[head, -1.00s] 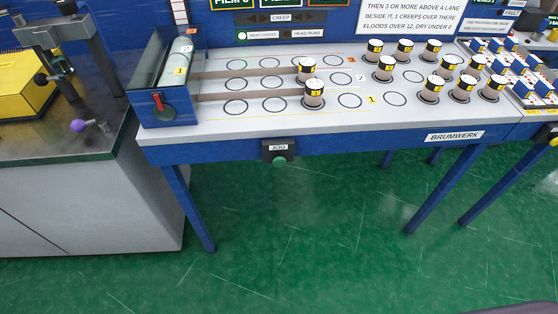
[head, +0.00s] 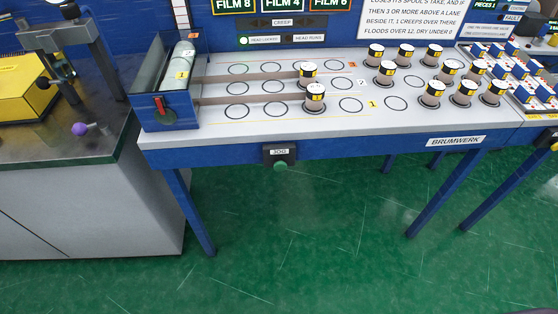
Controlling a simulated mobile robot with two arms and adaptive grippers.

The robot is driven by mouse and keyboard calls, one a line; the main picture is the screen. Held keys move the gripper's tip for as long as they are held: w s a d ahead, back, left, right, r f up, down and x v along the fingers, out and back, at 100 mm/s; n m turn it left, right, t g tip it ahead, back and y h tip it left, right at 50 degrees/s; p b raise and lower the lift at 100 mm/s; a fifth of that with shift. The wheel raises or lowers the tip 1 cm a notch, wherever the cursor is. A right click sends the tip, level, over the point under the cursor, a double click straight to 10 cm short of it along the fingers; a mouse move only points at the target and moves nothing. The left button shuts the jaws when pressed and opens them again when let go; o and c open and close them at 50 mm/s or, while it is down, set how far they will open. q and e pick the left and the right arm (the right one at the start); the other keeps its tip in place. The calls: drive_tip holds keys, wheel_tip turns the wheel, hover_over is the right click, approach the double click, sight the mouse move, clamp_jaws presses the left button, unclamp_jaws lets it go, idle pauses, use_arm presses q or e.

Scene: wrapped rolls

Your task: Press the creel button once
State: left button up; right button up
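A dark box labelled JOG (head: 279,152) with a round green button (head: 281,166) hangs on the blue front edge of the white spool table (head: 240,126). No other push button shows on this edge. On the table, black-and-yellow labelled white spools stand in several printed rings, including two (head: 308,72) (head: 315,96) at the ends of brown strips. The strips run left to a wrapped roll (head: 180,66) in a blue housing (head: 168,110). Neither of my grippers is in view.
A panel marked CREEP (head: 281,22) with a lit HEAD LOCKED lamp (head: 244,40) stands behind the table. A grey cabinet (head: 90,205) with a yellow machine (head: 22,88) is at left. Green floor (head: 310,235) before the table is clear.

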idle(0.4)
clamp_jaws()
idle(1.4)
